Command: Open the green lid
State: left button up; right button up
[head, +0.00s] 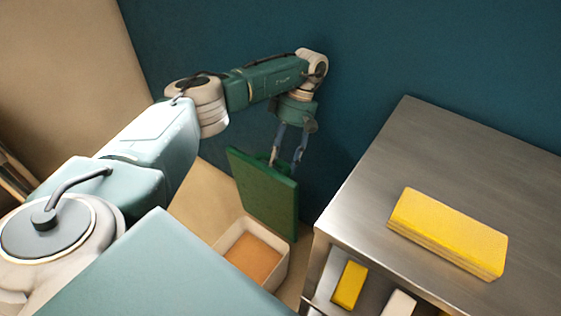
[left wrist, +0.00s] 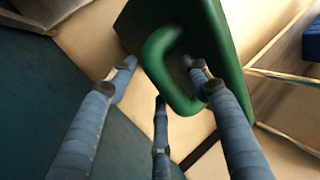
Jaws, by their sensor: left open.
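The green lid (head: 268,200) stands steeply tilted at the back of a pale box (head: 282,274) with an orange-brown filling (head: 253,258). The box is uncovered at the top. I cannot tell whether the lid's lower edge touches the box rim. My left gripper (head: 285,162) is at the lid's upper part, with its fingers open. In the left wrist view the lid (left wrist: 225,45) shows its curved green handle (left wrist: 158,62). The fingers (left wrist: 165,85) are spread around the handle, one of them across its right end. My right gripper is not in view.
A metal cabinet (head: 380,160) stands close at the right of the lid, with a yellow block (head: 447,232) on top. Another yellow item (head: 349,284) and a white one (head: 399,303) are inside it. A dark teal wall (head: 400,50) is behind the arm.

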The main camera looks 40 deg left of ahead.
pick_arm(q)
notch_tip(320, 180, up, 9)
jog(key=shift+r, duration=0.2)
dwell(0.6)
